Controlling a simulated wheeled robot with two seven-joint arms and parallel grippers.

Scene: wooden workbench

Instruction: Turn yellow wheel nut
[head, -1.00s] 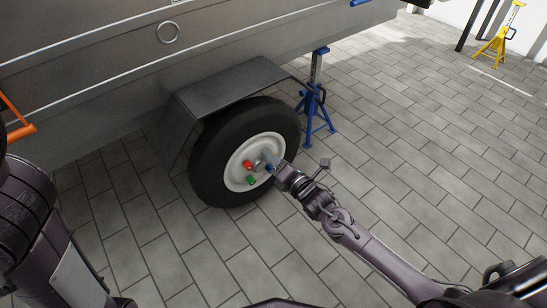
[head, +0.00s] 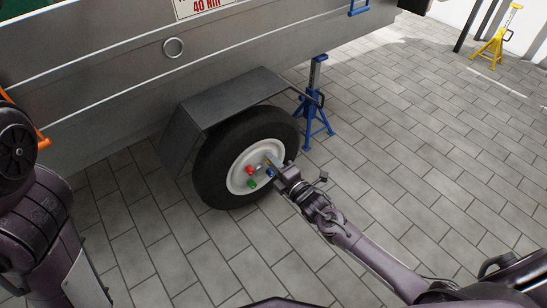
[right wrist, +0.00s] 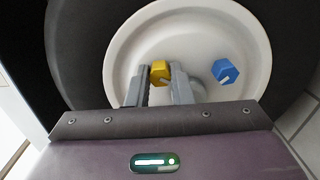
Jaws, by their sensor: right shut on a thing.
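The yellow wheel nut (right wrist: 160,70) sits on the white wheel rim (right wrist: 120,55) in the right wrist view. My right gripper (right wrist: 160,82) has its two fingers on either side of this nut and is shut on it. In the head view the right gripper (head: 270,163) reaches the wheel hub from the right and mostly hides the yellow nut. A blue nut (right wrist: 225,71) is right of the fingers in the wrist view. A red nut (head: 250,170) and a green nut (head: 251,184) show on the rim in the head view. My left gripper is out of view; only its arm shows at the left.
The black tyre (head: 218,190) is under a grey fender (head: 230,100) on the metal trailer side (head: 110,100). A blue jack stand (head: 316,105) is right of the wheel. A yellow stand (head: 492,45) is far off. The tiled floor (head: 430,150) is mostly clear.

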